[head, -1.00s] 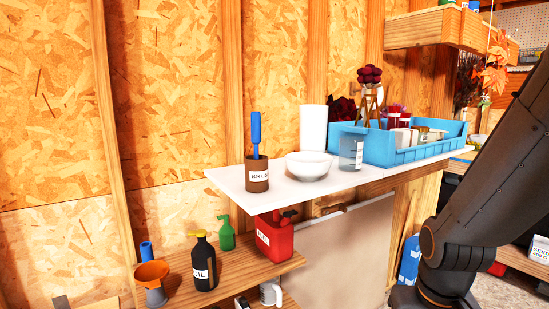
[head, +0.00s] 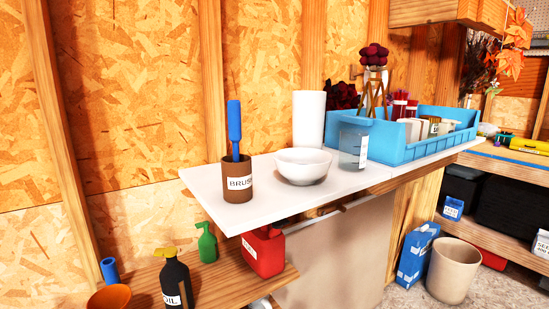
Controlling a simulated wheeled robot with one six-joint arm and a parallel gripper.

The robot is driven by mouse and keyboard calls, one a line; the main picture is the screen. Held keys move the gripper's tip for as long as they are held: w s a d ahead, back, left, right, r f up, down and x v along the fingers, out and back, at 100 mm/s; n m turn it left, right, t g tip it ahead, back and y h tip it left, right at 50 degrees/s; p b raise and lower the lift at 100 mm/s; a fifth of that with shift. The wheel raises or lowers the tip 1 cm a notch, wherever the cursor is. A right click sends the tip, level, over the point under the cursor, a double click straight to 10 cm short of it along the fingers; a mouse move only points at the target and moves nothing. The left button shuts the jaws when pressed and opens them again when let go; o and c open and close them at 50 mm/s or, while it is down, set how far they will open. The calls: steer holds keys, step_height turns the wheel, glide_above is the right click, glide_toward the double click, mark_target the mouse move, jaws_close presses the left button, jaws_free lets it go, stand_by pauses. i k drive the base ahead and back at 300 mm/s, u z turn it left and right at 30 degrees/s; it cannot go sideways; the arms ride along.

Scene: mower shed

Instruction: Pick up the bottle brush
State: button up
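A blue handle (head: 234,128), likely the bottle brush, stands upright, tilted slightly, in a brown cup (head: 238,183) labelled "BRUS…". The cup hides its lower end. The cup stands near the left end of a white shelf (head: 225,212). My gripper is not in view, and no part of my arm shows now.
A white bowl (head: 303,166), a clear beaker (head: 354,146), a white roll (head: 309,119) and a blue tray (head: 415,148) share the shelf. Below are a black oil bottle (head: 175,285), a green spray bottle (head: 207,243) and a red can (head: 263,252). A beige bin (head: 453,272) stands at right.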

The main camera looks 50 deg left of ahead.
mark_target(234, 106)
steer(key=i, duration=1.75)
steer(key=u, duration=4.15)
